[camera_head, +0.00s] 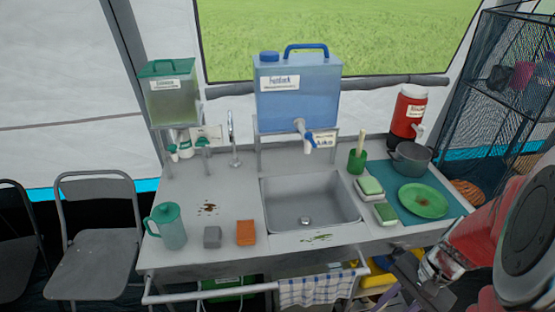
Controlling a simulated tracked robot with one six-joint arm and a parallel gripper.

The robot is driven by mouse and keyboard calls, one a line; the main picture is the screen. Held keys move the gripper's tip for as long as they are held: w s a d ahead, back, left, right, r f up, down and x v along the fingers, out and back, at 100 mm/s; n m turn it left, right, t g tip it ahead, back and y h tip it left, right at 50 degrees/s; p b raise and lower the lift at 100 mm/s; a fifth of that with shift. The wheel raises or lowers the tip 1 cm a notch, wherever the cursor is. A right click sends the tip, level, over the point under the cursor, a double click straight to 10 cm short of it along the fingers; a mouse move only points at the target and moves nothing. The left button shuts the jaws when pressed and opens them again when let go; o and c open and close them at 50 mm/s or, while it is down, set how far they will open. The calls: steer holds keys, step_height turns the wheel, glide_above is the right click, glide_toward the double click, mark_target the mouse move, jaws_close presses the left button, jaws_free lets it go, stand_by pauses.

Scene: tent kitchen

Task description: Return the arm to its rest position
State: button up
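My arm comes in from the right edge, low in the picture, large and close to the camera. My gripper (408,270) is at the lower right, in front of the counter's front right corner. Its fingers are dark, small and partly lost against the clutter below the counter, so I cannot tell whether they are open or shut. I see nothing clearly held in it. The arm hides part of the counter's right end.
The counter (180,260) has a sink (310,200), a pitcher (166,226), a grey sponge (212,237) and an orange sponge (246,232). A green plate (423,200), a pot (411,159) and a red jug (408,113) stand at right. A mesh rack (505,90) is behind. Chairs (97,220) stand left.

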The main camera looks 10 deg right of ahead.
steer(key=w+a+r+n+t+h, duration=0.1)
steer(key=a+r+n+t+h, duration=0.1)
steer(key=a+r+n, duration=0.4)
steer(key=w+a+r+n+t+h, duration=0.2)
steer(key=a+r+n, duration=0.4)
steer(key=r, duration=0.7)
steer(key=shift+a+t+h, duration=0.3)
steer(key=shift+a+t, duration=0.55)
steer(key=shift+t, duration=0.05)
steer(key=shift+w, duration=0.1)
